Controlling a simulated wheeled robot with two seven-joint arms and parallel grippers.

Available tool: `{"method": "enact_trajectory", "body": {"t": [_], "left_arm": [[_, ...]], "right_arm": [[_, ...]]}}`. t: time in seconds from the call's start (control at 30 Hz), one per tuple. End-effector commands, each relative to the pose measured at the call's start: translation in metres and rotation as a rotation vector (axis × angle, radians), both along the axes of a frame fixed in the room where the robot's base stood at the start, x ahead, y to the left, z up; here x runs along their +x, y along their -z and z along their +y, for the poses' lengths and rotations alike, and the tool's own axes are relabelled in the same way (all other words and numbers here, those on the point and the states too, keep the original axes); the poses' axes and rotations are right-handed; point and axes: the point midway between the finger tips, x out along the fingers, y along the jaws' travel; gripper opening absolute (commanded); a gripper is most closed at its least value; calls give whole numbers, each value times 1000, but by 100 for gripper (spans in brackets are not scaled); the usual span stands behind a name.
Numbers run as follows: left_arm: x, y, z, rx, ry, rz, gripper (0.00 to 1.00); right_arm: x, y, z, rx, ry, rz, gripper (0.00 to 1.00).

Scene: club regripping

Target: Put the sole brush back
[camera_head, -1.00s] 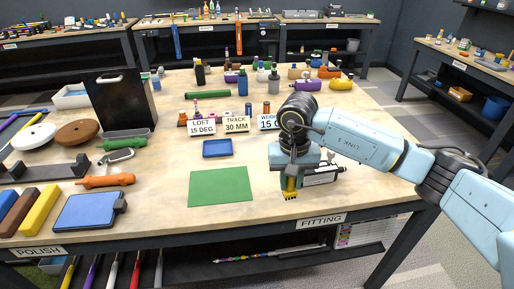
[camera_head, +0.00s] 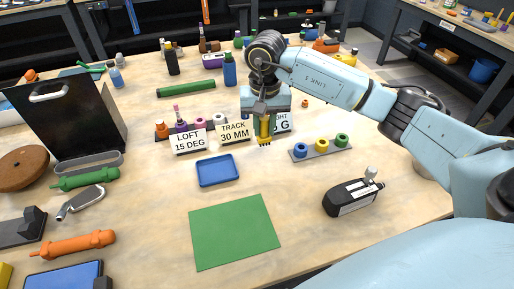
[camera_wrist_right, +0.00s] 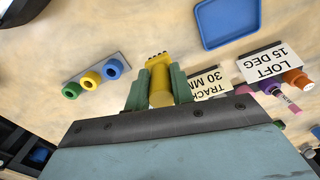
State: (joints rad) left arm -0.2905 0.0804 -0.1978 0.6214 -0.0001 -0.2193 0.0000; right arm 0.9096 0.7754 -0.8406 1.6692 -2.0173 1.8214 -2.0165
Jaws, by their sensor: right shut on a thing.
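The yellow sole brush (camera_head: 264,130) is held by my right gripper (camera_head: 262,117), its bristled end pointing down above the table. In the right wrist view the brush (camera_wrist_right: 160,82) sits between the two green fingers of my right gripper (camera_wrist_right: 158,85), which are shut on it. The brush is in front of the WEIGHT sign, partly covering it in the head view, near the TRACK 30 MM sign (camera_head: 234,133). I cannot tell the exact gap between the brush and the table. My left gripper is not in view.
A blue tray (camera_head: 215,170) and a green mat (camera_head: 235,231) lie in front. A grey strip with blue, yellow and green rings (camera_head: 321,146) lies right of the brush. The LOFT sign (camera_head: 188,140) stands left. The tabletop between tray and bottle is clear.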

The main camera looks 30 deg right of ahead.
Motion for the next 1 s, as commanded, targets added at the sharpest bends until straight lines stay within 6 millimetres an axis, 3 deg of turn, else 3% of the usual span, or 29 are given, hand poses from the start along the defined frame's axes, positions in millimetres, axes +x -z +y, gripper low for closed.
{"method": "enact_trajectory", "body": {"t": [0.1,0.23,0.6,0.97,1.0], "left_arm": [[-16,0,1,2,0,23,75],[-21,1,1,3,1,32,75],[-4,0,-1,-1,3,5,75],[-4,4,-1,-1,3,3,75],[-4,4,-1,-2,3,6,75]], "right_arm": [[-1,25,1,2,0,4,3],[0,41,0,2,0,1,3],[-1,80,0,2,1,1,3],[0,85,0,0,0,-2,3],[0,85,0,0,0,-1,25]]}}
